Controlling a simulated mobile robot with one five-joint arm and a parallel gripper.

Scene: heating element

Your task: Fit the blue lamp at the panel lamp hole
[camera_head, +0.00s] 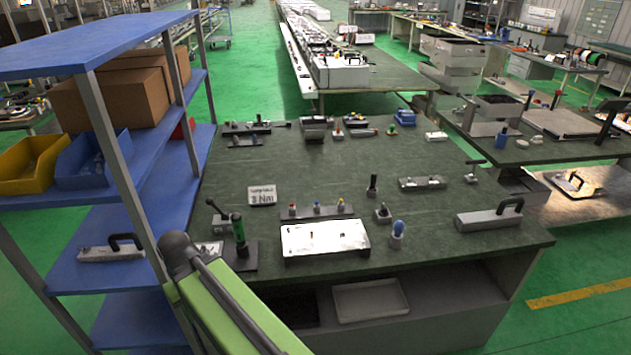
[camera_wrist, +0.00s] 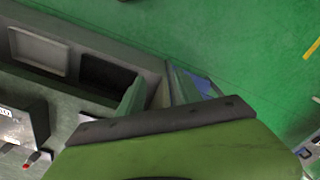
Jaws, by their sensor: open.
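The white panel (camera_head: 325,237) lies near the front edge of the dark green worktable. A few small dark marks show on its top; I cannot tell which is the lamp hole. The blue lamp (camera_head: 398,227) stands upright in a small grey holder to the right of the panel. My green arm comes in at the lower left of the head view, where its gripper cannot be made out. In the wrist view my gripper (camera_wrist: 155,84) is open, its fingers apart with nothing seen between them. It hangs by the table's front, apart from panel and lamp. A pale box, likely the panel, shows at the left edge there.
A blue shelf rack (camera_head: 150,160) with bins and cardboard boxes stands close on the left. Behind the panel is a rack of small coloured parts (camera_head: 318,210). A tool with a green handle (camera_head: 240,235) stands left of the panel. A handled grey block (camera_head: 490,217) sits right.

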